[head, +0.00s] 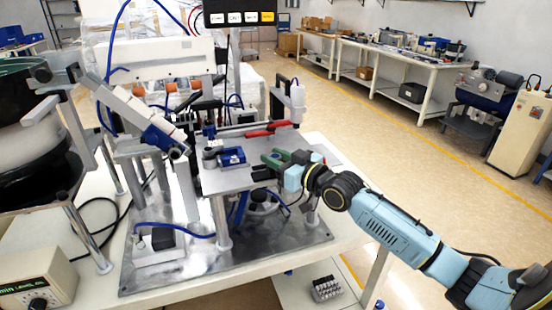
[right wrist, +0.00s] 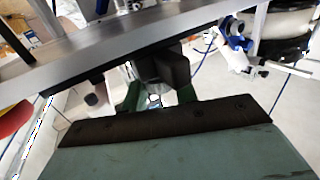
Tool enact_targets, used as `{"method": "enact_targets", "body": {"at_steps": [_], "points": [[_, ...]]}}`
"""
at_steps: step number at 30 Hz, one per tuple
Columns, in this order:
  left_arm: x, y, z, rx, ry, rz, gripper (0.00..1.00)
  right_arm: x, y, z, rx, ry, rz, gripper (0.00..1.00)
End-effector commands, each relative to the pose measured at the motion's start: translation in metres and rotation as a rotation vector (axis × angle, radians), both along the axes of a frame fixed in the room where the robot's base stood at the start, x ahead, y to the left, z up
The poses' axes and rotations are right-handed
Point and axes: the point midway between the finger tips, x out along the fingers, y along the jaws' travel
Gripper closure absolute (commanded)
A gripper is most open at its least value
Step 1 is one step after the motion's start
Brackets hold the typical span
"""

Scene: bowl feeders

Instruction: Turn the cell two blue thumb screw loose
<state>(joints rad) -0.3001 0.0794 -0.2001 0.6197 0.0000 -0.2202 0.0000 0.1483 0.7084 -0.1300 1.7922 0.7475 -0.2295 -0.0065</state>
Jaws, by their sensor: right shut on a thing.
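My right gripper (head: 272,165) reaches in from the right at the near right edge of the raised metal plate (head: 222,180). In the right wrist view its green fingers (right wrist: 158,92) are closed around a dark block (right wrist: 166,68) below the plate edge. I cannot tell whether this is part of a thumb screw. A blue block (head: 232,156) sits on the plate, left of the gripper and apart from it. No thumb screw is clearly recognisable as cell two's; the gripper and plate hide some detail. My left gripper is not in view.
A red-handled tool (head: 268,129) lies at the plate's back edge. A sloped feeder track (head: 140,110) and a large bowl (head: 30,135) stand at the left. A control box (head: 38,285) is at the front left. The floor at the right is open.

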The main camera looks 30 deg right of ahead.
Motion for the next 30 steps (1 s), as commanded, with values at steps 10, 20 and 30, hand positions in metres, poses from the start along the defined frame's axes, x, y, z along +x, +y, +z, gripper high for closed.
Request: {"method": "enact_targets", "body": {"at_steps": [10, 20, 30], "points": [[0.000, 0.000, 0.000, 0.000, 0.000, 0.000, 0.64, 0.000, 0.000, 0.001, 0.000, -0.001, -0.001, 0.51], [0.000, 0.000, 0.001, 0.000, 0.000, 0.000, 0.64, -0.010, -0.003, -0.001, 0.000, 0.001, 0.000, 0.51], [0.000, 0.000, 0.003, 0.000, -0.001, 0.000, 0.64, -0.061, -0.015, -0.001, -0.002, 0.003, 0.000, 0.51]]}}
